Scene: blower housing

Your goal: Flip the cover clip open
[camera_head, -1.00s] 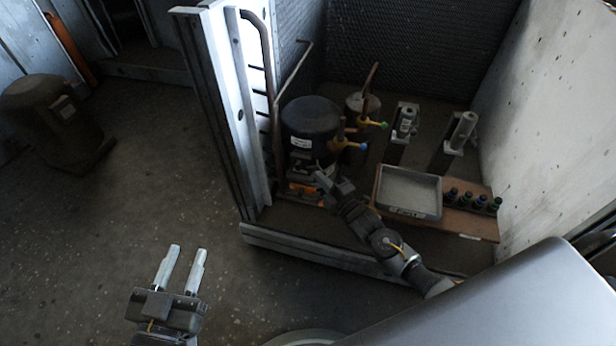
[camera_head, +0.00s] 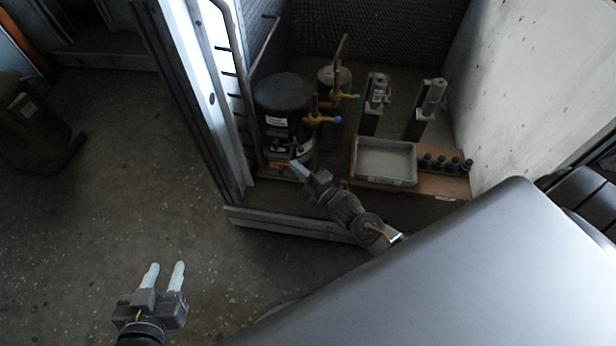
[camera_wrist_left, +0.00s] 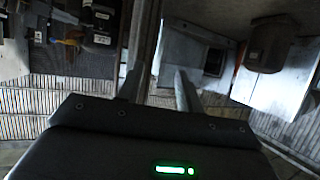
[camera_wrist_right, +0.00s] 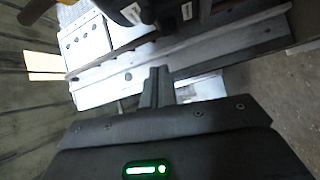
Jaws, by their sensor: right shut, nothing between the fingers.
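The black compressor (camera_head: 283,100) stands upright in the open housing, with a white label on its front. A small dark cover box (camera_head: 303,149) sits low on its front side. The cover clip is too small and dark to pick out. My right gripper (camera_head: 295,167) is shut and empty, its tips just in front of the compressor's lower front; I cannot tell whether they touch it. Its shut fingers (camera_wrist_right: 158,86) also show in the right wrist view, below the compressor's dark body (camera_wrist_right: 155,10). My left gripper (camera_head: 165,268) is open and empty over the floor, away from the housing.
A grey tray (camera_head: 385,181) and several dark bottles (camera_head: 445,164) sit on a brown board right of the compressor. The housing's metal front sill (camera_head: 290,224) and left post (camera_head: 190,90) border the space.

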